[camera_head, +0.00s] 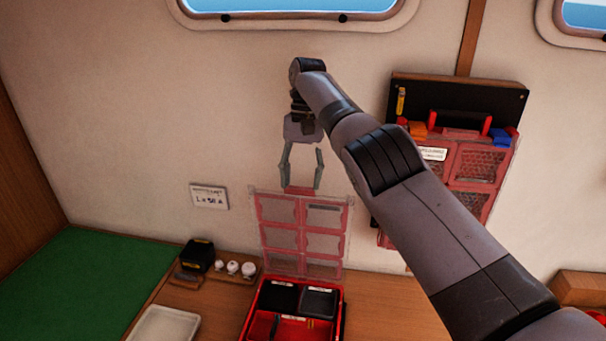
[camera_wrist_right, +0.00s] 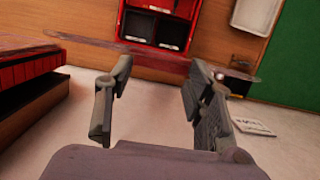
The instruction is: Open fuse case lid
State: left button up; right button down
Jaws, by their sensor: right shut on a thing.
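The red fuse case (camera_head: 338,320) stands on the wooden counter with its compartments showing. Its clear, red-ribbed lid (camera_head: 300,240) stands raised, roughly upright, at the back of the case. My right gripper (camera_head: 302,182) reaches down to the lid's top edge and is shut on the lid, with its fingers on either side of a red tab. In the right wrist view, the fingers (camera_wrist_right: 158,98) straddle the lid edge (camera_wrist_right: 150,62), with the red case (camera_wrist_right: 120,30) beyond. My left gripper is not in view.
A wall-mounted case with a red mesh cover (camera_head: 480,165) hangs at right, partly behind my right arm. A black box (camera_head: 197,254), small white round items (camera_head: 233,267) and a white tray (camera_head: 165,325) sit left of the case. A green mat (camera_head: 90,280) lies farther left.

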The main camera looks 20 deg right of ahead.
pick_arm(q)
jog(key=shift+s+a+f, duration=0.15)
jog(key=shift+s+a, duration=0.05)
pick_arm(e)
jog(key=shift+s+d+f, duration=0.1)
jog(key=shift+s+f, duration=0.15)
jog(key=shift+f, duration=0.65)
jog(key=c, duration=1.2)
grip_release()
jog(key=o, duration=0.4)
jog(key=shift+w+f+g, duration=0.25)
jog(key=shift+w+g, duration=0.05)
jog(key=shift+w, duration=0.3)
jog(key=shift+o, duration=0.4)
jog(key=shift+w+d, duration=0.1)
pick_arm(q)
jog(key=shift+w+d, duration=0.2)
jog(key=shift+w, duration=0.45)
pick_arm(e)
jog(key=shift+r, duration=0.15)
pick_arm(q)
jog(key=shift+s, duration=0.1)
pick_arm(e)
jog(key=shift+s+r, duration=0.1)
jog(key=shift+s, duration=0.1)
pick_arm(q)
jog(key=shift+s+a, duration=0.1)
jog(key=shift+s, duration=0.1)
pick_arm(e)
jog(key=shift+w, duration=0.1)
